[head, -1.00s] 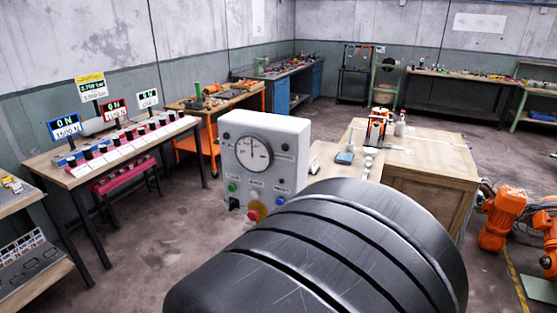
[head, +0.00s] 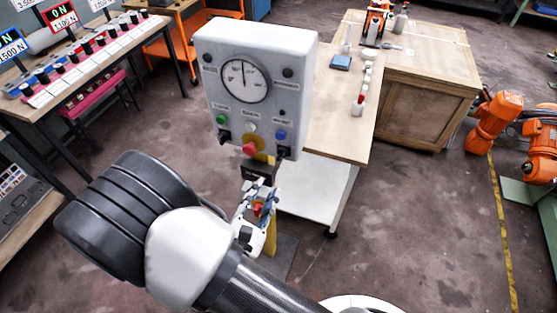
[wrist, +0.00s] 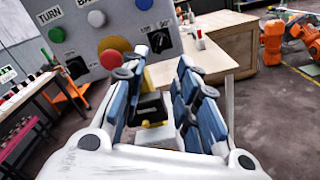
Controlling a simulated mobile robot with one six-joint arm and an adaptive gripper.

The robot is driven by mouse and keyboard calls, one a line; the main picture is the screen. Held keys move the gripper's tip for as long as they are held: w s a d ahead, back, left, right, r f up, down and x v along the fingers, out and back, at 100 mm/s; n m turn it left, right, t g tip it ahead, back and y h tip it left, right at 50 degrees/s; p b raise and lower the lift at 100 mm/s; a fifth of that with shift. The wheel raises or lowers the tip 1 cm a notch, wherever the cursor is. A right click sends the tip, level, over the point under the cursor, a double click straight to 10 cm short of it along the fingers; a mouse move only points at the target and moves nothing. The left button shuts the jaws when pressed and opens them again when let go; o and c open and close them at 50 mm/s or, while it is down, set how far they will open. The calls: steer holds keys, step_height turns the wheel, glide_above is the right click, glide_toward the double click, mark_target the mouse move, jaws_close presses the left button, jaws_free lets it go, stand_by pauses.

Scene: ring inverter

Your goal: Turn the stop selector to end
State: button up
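A grey control box (head: 257,85) with a round dial stands on a yellow post. It carries a black selector (head: 283,152) at its lower right and another black selector (head: 224,137) at its lower left. I cannot read which is the stop selector. In the wrist view, the right selector (wrist: 160,41) has small lettering above it, not clearly readable. My gripper (head: 262,190) is just below the box, apart from both selectors. In the wrist view, my gripper (wrist: 156,68) is open, with nothing between its fingers, below the right selector.
A red mushroom button (head: 250,149) on a yellow plate sits between the selectors, close to my left finger in the wrist view. Green (head: 221,119) and blue (head: 281,135) buttons sit above the selectors. A wooden table (head: 340,110) stands close on the right.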

mark_target(280, 159)
steer(key=b+x, duration=0.1)
steer(key=x, duration=1)
steer(key=shift+w, duration=0.15)
steer(key=shift+c, duration=0.3)
jaws_close()
